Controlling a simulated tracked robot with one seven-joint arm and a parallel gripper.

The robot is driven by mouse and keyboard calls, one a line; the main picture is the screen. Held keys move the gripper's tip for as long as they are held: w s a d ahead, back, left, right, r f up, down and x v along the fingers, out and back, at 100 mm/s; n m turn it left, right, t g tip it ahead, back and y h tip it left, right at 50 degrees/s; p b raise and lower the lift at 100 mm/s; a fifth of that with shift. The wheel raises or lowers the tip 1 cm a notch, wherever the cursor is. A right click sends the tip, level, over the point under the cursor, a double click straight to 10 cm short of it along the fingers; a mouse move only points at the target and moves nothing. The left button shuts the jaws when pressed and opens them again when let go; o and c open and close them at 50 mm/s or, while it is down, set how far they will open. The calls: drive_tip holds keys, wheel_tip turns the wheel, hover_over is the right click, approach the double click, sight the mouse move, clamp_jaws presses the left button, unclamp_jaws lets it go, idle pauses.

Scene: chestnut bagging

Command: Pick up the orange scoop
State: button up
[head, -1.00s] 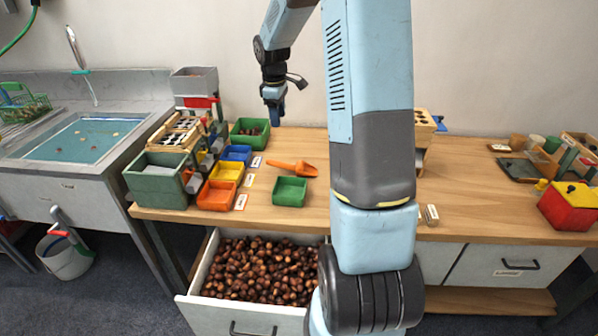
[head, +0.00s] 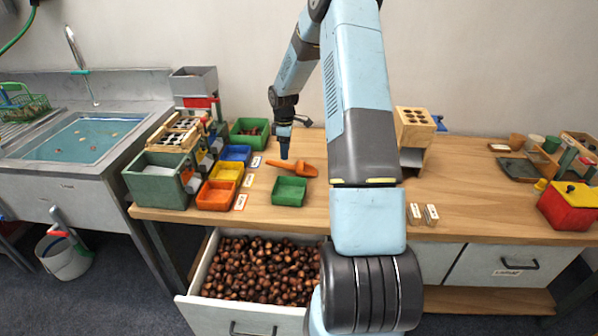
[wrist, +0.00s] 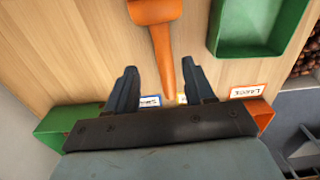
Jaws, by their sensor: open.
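The orange scoop (head: 301,169) lies on the wooden table, its handle pointing left and its bowl to the right. In the wrist view the scoop's bowl (wrist: 155,10) is at the top edge and partly cut off, and its handle runs down between my two fingers. My gripper (head: 284,156) is pointing down above the handle end. In the wrist view my gripper (wrist: 157,75) is open, with one finger on each side of the handle. Whether the fingers are level with the handle or above it, I cannot tell.
A green tray (head: 289,192) sits just in front of the scoop. Orange (head: 216,196), yellow (head: 228,173) and blue (head: 236,153) bins stand to the left, and a green bin (head: 249,126) with chestnuts behind. An open drawer (head: 202,270) of chestnuts is below. Table right of the scoop is partly hidden by my arm.

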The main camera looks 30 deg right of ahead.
sight(286, 164)
drive_tip(key=shift+s+f, duration=0.15)
drive_tip(key=shift+f, duration=1.75)
drive_tip(key=shift+s+f, duration=0.1)
drive_tip(key=shift+f, duration=1.75)
clamp_jaws()
